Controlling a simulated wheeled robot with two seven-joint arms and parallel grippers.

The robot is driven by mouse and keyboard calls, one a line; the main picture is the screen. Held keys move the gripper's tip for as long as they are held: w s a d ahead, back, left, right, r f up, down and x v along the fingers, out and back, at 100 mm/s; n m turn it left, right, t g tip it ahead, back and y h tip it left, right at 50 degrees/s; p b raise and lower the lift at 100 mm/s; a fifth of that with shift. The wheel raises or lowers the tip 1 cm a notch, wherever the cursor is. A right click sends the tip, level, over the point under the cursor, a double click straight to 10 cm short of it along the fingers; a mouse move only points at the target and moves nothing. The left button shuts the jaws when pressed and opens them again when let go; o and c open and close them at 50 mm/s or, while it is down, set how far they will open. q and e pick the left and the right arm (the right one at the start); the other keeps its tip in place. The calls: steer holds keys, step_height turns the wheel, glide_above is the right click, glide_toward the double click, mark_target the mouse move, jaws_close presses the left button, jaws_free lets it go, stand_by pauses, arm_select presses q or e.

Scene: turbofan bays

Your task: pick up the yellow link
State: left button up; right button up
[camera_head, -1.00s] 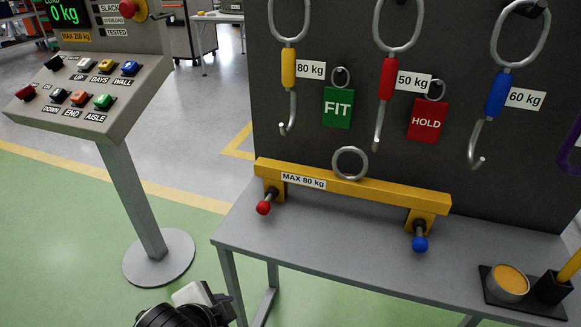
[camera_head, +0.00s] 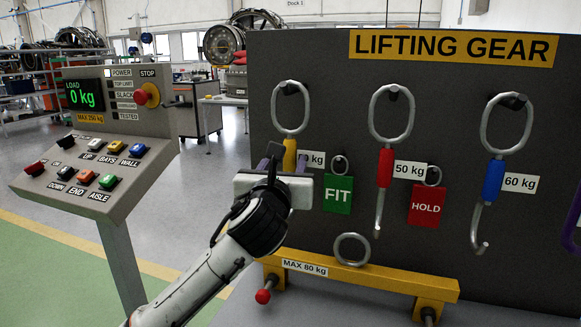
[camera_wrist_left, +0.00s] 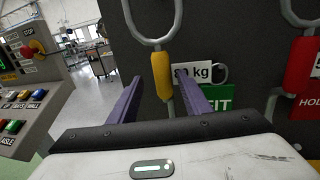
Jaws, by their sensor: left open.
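The yellow link (camera_head: 290,155) hangs by its large steel ring from a peg on the dark board, with an 80 kg label beside it. In the head view my left gripper (camera_head: 275,152) is in front of it and hides its lower part and part of the label. In the left wrist view the link's yellow sleeve (camera_wrist_left: 163,74) stands between the two purple fingers of my left gripper (camera_wrist_left: 160,92), which are open and apart from it. The fingers point toward the board. My right gripper is not in view.
A red link (camera_head: 385,168) and a blue link (camera_head: 493,180) hang to the right. A green FIT tag (camera_head: 338,194) hangs close beside the yellow link, and a red HOLD tag (camera_head: 424,206) farther right. A yellow beam (camera_head: 375,280) lies below. A control console (camera_head: 110,150) stands at left.

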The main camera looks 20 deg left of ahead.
mark_target(292, 151)
arm_select(q)
steer(key=shift+w+a, duration=0.2)
steer(key=shift+w, duration=1.8)
steer(key=shift+w+a, duration=0.2)
steer(key=shift+w, duration=1.75)
steer(key=shift+c, duration=0.2)
jaws_close()
steer(key=shift+r, duration=0.15)
